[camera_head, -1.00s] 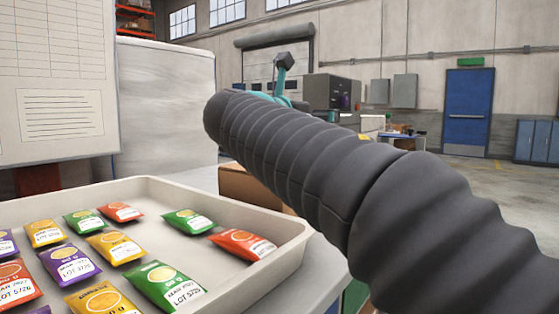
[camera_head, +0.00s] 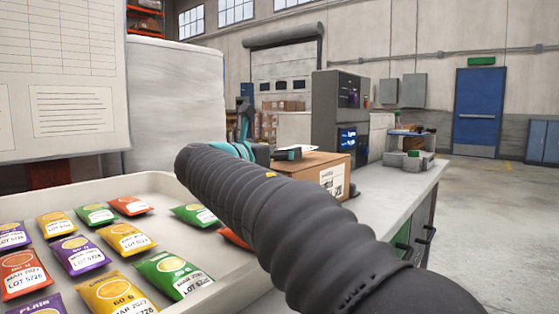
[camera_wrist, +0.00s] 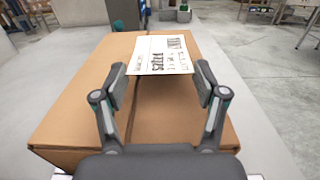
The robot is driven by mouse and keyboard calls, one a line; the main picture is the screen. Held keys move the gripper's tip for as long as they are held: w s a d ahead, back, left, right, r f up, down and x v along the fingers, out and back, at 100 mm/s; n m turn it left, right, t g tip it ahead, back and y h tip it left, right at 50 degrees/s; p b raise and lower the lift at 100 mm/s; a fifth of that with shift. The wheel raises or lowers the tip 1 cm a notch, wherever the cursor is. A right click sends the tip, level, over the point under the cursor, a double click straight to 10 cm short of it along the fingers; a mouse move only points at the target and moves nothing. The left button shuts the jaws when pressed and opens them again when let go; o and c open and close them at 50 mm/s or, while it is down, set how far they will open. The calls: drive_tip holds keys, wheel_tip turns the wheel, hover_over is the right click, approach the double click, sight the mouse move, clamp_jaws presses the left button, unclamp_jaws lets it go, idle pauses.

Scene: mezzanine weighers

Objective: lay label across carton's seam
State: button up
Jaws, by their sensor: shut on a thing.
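The carton (camera_wrist: 75,105) is a brown closed box below my gripper in the wrist view. A faint line runs lengthwise along its top. In the head view the carton (camera_head: 312,166) stands on the bench beyond the tray, partly behind my arm. The label (camera_wrist: 160,54) is a white printed sheet with dark text and bars. My gripper (camera_wrist: 159,84) is shut on the label's near edge, holding it over the far part of the carton's top. Whether the label touches the cardboard cannot be told. In the head view my gripper (camera_head: 288,154) is small and partly hidden.
A pale tray (camera_head: 90,190) with several coloured packets fills the near left. A grey bench (camera_head: 390,185) runs right of the carton, with a grey cabinet (camera_head: 335,105) and small devices behind. A white board (camera_head: 70,80) stands at left. Open floor lies right.

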sight(280, 164)
drive_tip(key=shift+f, duration=0.55)
drive_tip(key=shift+f, duration=0.1)
drive_tip(key=shift+f, duration=0.65)
drive_tip(key=o, duration=0.7)
drive_tip(key=shift+c, duration=0.2)
drive_tip(key=shift+o, duration=0.3)
drive_tip(key=shift+f, duration=0.15)
drive_tip(key=shift+w, duration=0.1)
drive_tip(key=shift+a+r, duration=0.1)
drive_tip(key=shift+r, duration=0.5)
drive_tip(key=v, duration=1.2)
drive_tip(key=shift+r, duration=0.3)
